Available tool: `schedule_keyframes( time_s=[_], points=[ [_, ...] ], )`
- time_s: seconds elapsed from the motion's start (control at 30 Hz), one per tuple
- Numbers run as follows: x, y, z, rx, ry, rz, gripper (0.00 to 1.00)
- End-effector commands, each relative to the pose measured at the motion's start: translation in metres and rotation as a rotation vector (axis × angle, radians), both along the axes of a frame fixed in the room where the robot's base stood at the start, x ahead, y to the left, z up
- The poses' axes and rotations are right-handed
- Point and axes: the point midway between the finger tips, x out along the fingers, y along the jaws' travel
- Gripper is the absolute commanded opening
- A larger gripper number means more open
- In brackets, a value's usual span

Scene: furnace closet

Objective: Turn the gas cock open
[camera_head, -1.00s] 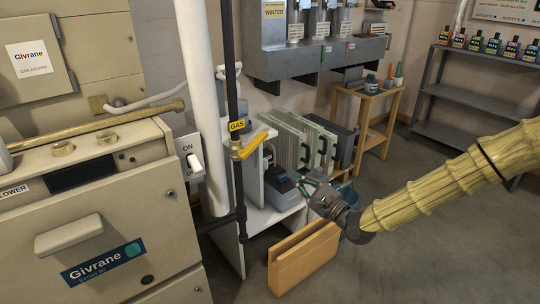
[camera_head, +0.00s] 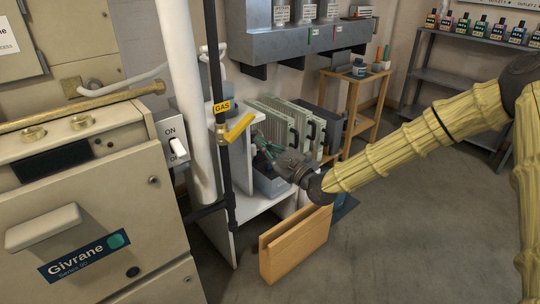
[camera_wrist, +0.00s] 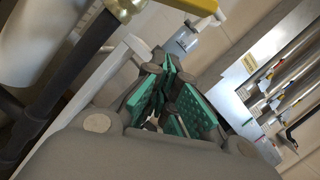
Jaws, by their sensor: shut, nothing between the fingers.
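The gas cock's yellow lever (camera_head: 239,128) sits on the black vertical gas pipe (camera_head: 214,60), under a yellow GAS tag (camera_head: 222,107). The lever sticks out to the right and slightly up from its brass body (camera_head: 221,133), at an angle to the pipe. My gripper (camera_head: 262,148) is just right of and below the lever, apart from it, with its green-padded fingers pointing up and left. In the wrist view the fingers (camera_wrist: 172,100) are together and empty. There the yellow lever (camera_wrist: 190,5) and brass body (camera_wrist: 124,8) show at the top edge.
The furnace (camera_head: 100,200) with its brass pipe stands at left. A white pipe (camera_head: 186,100) and an ON switch (camera_head: 173,142) are left of the gas pipe. A low white shelf (camera_head: 245,210) and a wooden box (camera_head: 296,243) stand below my gripper. Open floor lies at right.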

Motion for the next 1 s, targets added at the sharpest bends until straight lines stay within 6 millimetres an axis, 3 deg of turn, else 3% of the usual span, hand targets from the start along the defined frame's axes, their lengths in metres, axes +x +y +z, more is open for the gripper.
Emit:
schedule_keyframes(
  time_s=[0.07,0.43,0.87,0.9,1.0],
  points=[
    [0.008,0.010,0.002,0.000,-0.002,0.002,0.00],
    [-0.004,0.022,0.033,0.001,-0.001,0.002,0.00],
    [-0.006,0.023,0.037,0.001,0.000,0.001,0.00],
    [-0.006,0.034,0.037,-0.001,0.000,0.003,0.00],
    [-0.006,0.027,0.038,-0.003,-0.003,0.001,0.00]
  ],
)
